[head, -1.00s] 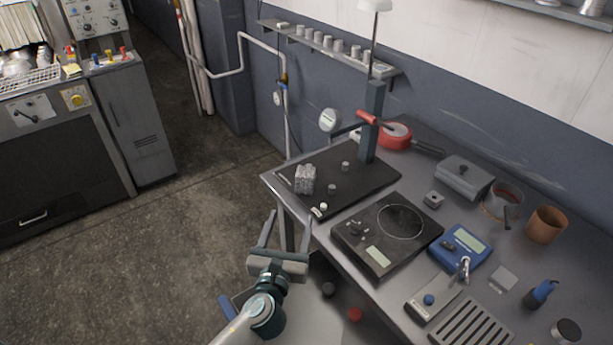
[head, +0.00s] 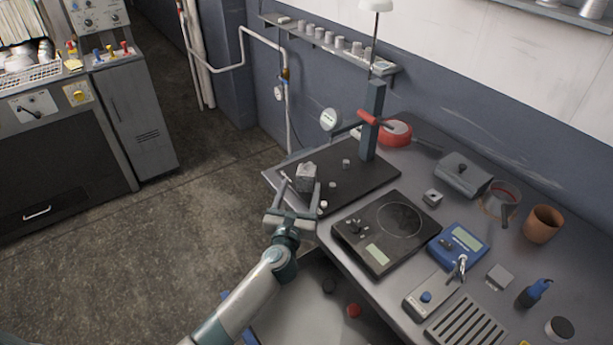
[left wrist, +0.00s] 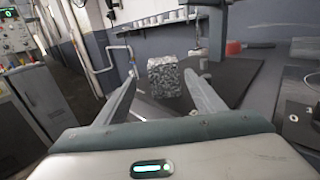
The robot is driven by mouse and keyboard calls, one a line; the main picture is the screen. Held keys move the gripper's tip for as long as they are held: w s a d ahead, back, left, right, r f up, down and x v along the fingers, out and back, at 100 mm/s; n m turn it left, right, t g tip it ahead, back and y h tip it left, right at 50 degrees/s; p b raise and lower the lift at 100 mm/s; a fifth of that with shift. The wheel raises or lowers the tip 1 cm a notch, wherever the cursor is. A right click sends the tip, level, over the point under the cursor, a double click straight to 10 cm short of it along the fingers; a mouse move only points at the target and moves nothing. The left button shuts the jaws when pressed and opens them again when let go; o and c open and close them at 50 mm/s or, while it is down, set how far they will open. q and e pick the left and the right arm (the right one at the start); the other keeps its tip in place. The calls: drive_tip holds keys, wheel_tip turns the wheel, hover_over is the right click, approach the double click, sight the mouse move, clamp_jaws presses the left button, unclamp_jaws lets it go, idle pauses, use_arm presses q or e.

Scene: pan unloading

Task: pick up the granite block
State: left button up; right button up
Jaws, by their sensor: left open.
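The granite block (head: 307,171) is a small speckled grey block on the dark plate (head: 345,195) at the table's far left end. It also shows in the left wrist view (left wrist: 164,76), ahead of and between the finger tips. My left gripper (head: 299,188) is open and empty, with its fingers pointing at the block from the near side. In the head view the fingertips overlap the block's lower edge; whether they touch it I cannot tell. My right gripper is not in view.
A stand with a post (head: 373,120) rises from the plate behind the block. Small grey cylinders (head: 346,163) sit nearby on the plate. A black scale (head: 387,232) and a blue meter (head: 457,246) stand to the right. Open floor lies left of the table.

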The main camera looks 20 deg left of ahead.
sight(305, 181)
use_arm(q)
drive_tip(key=shift+w+a, duration=0.1)
drive_tip(key=shift+w, duration=0.45)
drive_tip(key=shift+w+p, duration=0.45)
drive_tip(key=shift+w, duration=2.2)
drive_tip(key=c, duration=1.5)
clamp_jaws()
drive_tip(key=shift+r, duration=0.1)
